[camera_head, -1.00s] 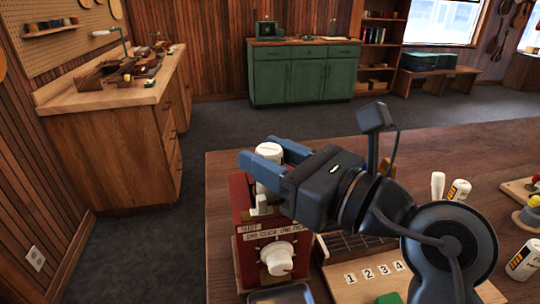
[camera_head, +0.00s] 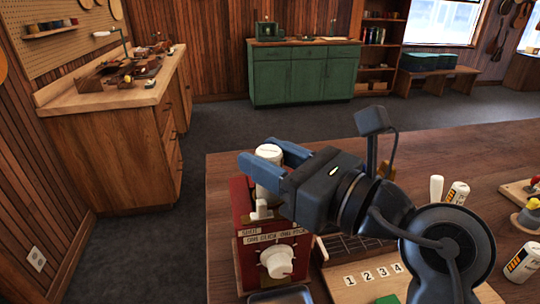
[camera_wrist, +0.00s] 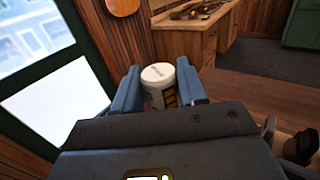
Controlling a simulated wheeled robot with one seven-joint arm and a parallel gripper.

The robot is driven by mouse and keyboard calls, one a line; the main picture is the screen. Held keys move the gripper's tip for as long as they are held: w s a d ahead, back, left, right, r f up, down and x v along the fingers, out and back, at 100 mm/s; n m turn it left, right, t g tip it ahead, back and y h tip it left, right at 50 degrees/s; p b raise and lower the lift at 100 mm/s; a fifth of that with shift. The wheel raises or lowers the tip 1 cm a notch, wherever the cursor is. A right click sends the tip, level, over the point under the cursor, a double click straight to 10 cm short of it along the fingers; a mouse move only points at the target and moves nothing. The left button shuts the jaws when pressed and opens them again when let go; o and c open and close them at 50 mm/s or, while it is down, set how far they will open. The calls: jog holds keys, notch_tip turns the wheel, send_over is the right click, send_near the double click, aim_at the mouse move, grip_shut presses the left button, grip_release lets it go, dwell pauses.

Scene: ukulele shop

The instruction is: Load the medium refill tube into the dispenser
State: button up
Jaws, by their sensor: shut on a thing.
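My gripper (camera_head: 257,152) is shut on a white refill tube (camera_head: 268,170), one blue finger on each side of it. The tube stands about upright over the top of the red dispenser (camera_head: 240,198). In the wrist view the tube (camera_wrist: 158,73) shows its white cap and part of a dark and yellow label between the fingers. The tube's lower end is hidden, so I cannot tell how far it sits in the dispenser. The dispenser has a white knob (camera_head: 277,261) on its front and a white lever (camera_head: 262,209) below the tube.
Two other white labelled tubes stand on the right, one farther back (camera_head: 457,192) and one nearer (camera_head: 522,262). A board numbered 1 to 4 (camera_head: 345,292) lies right of the dispenser. A dark tray (camera_head: 280,296) lies in front. The table behind is clear.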

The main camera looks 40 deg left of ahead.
jog(key=shift+f+b, duration=0.5)
jog(key=shift+f, duration=0.3)
dwell(0.4)
jog(key=o, duration=0.8)
jog(key=shift+c, duration=0.2)
jog(key=shift+d, duration=0.15)
jog(key=d, duration=1)
jog(key=shift+s+d, duration=0.35)
